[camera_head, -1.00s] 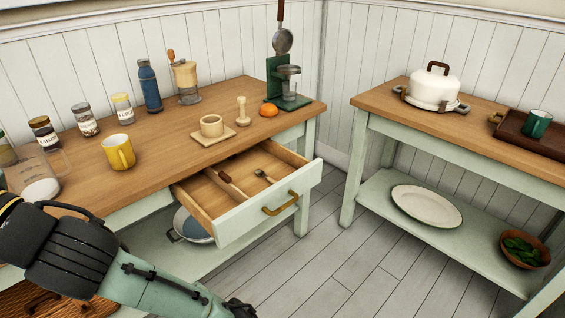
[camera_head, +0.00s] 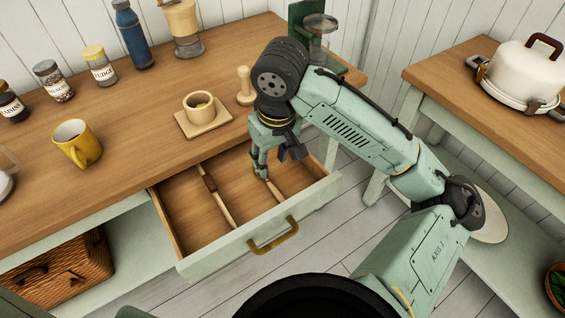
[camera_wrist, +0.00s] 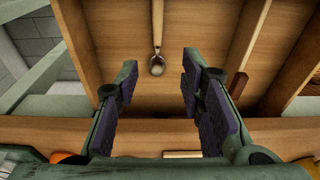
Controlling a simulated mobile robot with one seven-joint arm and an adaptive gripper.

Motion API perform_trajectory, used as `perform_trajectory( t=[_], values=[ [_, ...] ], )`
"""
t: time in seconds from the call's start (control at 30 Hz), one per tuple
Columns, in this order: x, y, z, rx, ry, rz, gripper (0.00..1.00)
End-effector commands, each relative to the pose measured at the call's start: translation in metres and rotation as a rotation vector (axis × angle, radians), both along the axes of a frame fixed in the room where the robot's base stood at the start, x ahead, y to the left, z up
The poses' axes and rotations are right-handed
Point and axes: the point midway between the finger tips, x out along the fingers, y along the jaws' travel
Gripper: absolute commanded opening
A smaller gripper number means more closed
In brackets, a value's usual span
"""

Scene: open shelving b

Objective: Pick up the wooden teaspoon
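The teaspoon (camera_wrist: 157,64) lies in the open drawer (camera_head: 219,250). It has a light wooden handle and a small metal-looking bowl. In the wrist view its bowl is between my fingers and its handle runs away toward the top. In the head view its handle (camera_head: 274,190) shows beside my fingers, which hide the bowl. My gripper (camera_wrist: 160,68) is open and empty, pointing down into the drawer over the bowl end. It also shows in the head view (camera_head: 260,170). I cannot tell its exact height above the spoon.
Drawer walls surround the fingers, and the counter edge is close. A wooden cup (camera_head: 198,108) on a board and a wooden tamper (camera_head: 244,88) stand on the counter nearby.

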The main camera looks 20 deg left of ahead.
Motion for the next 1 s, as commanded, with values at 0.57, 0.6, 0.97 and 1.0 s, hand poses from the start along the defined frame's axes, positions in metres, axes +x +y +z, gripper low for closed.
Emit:
perform_trajectory(
  t=[0.57, 0.6, 0.97, 1.0],
  values=[
    [0.005, 0.0, -0.062, -0.024, 0.013, -0.012, 0.36],
    [0.005, 0.001, -0.067, -0.025, 0.014, -0.012, 0.36],
    [0.011, 0.01, -0.107, -0.024, 0.01, -0.011, 0.36],
    [0.011, 0.01, -0.108, -0.023, 0.011, -0.011, 0.36]
  ],
)
